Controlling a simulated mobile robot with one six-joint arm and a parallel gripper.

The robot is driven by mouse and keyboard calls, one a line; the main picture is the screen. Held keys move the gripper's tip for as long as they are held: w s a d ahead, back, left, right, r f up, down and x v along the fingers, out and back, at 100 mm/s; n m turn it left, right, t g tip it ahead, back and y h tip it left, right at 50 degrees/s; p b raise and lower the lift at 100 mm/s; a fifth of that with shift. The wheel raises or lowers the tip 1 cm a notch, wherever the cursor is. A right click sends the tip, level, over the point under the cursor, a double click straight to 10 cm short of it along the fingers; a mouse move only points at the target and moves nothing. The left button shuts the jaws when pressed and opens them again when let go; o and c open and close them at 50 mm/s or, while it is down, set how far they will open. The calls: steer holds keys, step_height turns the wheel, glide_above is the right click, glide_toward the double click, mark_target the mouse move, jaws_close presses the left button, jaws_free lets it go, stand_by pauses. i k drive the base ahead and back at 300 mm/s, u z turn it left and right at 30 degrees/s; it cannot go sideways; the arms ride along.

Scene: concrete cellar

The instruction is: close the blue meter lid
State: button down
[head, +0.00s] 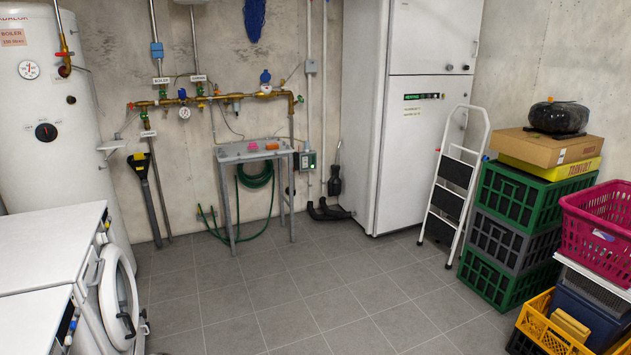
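A brass pipe run (225,97) crosses the back wall, with valves and gauges on it. A blue piece (265,76), which looks like the meter lid, stands up above a brass fitting near the right end of this pipe. It appears raised, but it is too small to tell its exact angle, and the meter face is not clearly visible. A smaller blue part (182,93) sits above a round gauge (184,112) further left. My gripper is not in view.
A small grey table (254,153) with pink and orange items stands below the pipe, a green hose (255,180) behind it. White washers (50,245) stand left; a ladder (455,180) and stacked crates (515,195) stand right. The tiled floor (285,285) between is clear.

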mark_target(266, 77)
steer(key=z, duration=0.05)
steer(key=i, duration=2.65)
steer(key=u, duration=0.25)
steer(key=i, duration=0.8)
steer(key=u, duration=0.5)
steer(key=i, duration=0.8)
steer(key=u, duration=0.7)
steer(key=i, duration=0.8)
steer(key=u, duration=0.4)
steer(key=i, duration=0.65)
steer(key=u, duration=0.25)
